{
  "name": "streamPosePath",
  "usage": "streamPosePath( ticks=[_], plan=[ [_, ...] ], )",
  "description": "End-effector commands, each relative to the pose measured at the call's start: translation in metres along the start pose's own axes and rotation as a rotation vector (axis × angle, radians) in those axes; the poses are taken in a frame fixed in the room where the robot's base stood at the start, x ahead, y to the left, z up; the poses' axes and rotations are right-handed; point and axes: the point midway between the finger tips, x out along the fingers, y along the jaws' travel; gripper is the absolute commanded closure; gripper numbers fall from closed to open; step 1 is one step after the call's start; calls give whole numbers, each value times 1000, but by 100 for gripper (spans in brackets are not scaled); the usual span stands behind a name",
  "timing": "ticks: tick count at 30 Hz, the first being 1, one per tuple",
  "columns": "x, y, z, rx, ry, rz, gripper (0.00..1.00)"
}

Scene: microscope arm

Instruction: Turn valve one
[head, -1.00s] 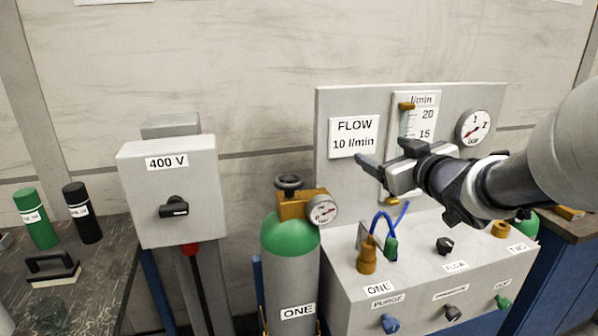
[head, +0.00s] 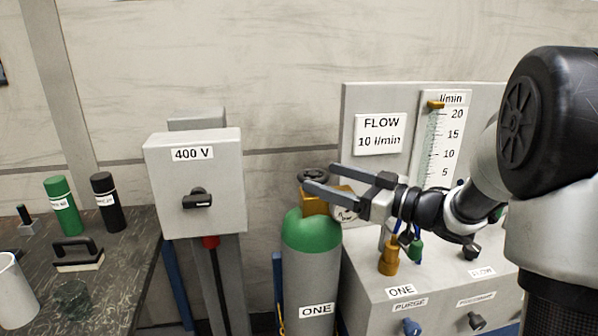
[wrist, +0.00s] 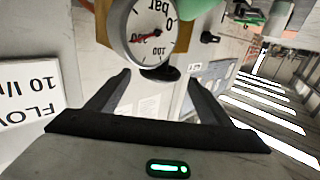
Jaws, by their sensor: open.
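Cylinder ONE (head: 311,268) is grey with a green shoulder and stands upright left of the flow panel. On its brass valve body (head: 314,204) sits a dark handwheel (head: 313,175), valve one, partly hidden by my fingers. My gripper (head: 318,177) is open and comes in from the right, its fingertips overlapping the handwheel in the head view. In the wrist view, upside down, a dark rounded piece that looks like the handwheel (wrist: 160,75) shows between the fingertips (wrist: 159,77). I cannot tell whether they touch it. The gauge (wrist: 146,30) is close beyond the fingers.
The flow panel (head: 365,104) and its console (head: 362,289), with a brass fitting (head: 388,258) and several knobs, are right of the cylinder. A 400 V switch box (head: 192,200) stands to the left. A dark bench (head: 121,270) with bottles is at far left.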

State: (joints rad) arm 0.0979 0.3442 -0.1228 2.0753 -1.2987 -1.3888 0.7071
Motion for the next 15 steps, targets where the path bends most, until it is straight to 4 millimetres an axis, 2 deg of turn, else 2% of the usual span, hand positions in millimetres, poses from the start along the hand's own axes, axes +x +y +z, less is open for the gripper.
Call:
streamPosePath(
  ticks=[1,6,10,15],
  plan=[
    [12,-1,2,-1,-1,-5,26],
    [47,-1,1,-1,0,-3,26],
    [66,0,0,-1,0,-1,26],
    [80,0,0,-1,0,1,26]
  ],
)
